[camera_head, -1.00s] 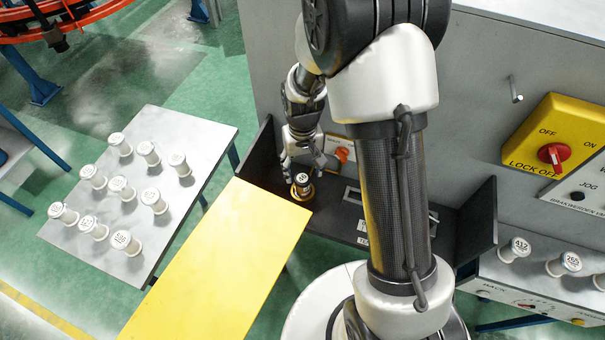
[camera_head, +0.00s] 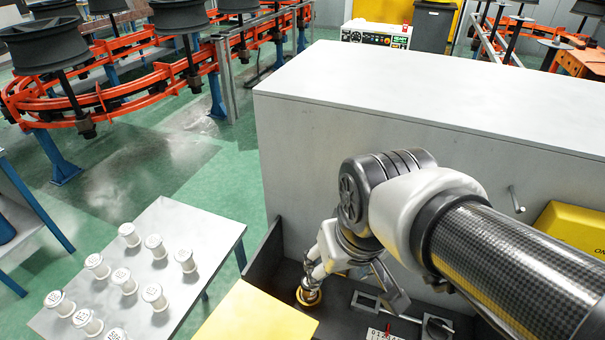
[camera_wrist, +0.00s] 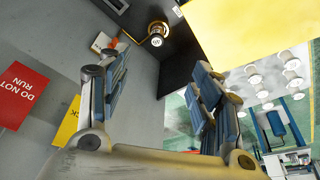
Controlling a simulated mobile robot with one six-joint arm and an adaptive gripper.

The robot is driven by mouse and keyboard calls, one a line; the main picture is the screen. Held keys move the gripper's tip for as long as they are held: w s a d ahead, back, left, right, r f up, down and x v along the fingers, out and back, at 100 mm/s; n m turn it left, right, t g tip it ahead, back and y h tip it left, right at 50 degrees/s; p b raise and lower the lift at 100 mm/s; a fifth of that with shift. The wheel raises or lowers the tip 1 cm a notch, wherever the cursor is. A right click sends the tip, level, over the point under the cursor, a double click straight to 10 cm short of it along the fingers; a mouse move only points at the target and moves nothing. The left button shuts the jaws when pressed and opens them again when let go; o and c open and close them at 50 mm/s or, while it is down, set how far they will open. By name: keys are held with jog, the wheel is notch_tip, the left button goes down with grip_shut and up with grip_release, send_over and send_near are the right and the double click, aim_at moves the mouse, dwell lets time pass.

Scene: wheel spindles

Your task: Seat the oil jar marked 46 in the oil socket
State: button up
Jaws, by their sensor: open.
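In the head view the gold socket ring (camera_head: 309,298) shows at the tray's left end, with the jar mostly hidden behind my finger. My gripper (camera_head: 350,285) is over the tray, its fingers spread. In the wrist view my gripper (camera_wrist: 160,90) is open and empty, with the jar beyond the fingertips and apart from them. I cannot tell how deep the jar sits.
Several white jars stand on a grey table (camera_head: 190,215) at left. A yellow panel (camera_head: 255,322) borders the dark tray (camera_head: 268,255). A large grey cabinet (camera_head: 400,100) rises behind my arm. An orange rail (camera_head: 130,100) with dark wheels stands at back left.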

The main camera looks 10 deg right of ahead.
jog(key=s+r+t, duration=0.1)
jog(key=s, duration=0.5)
jog(key=shift+r, duration=0.2)
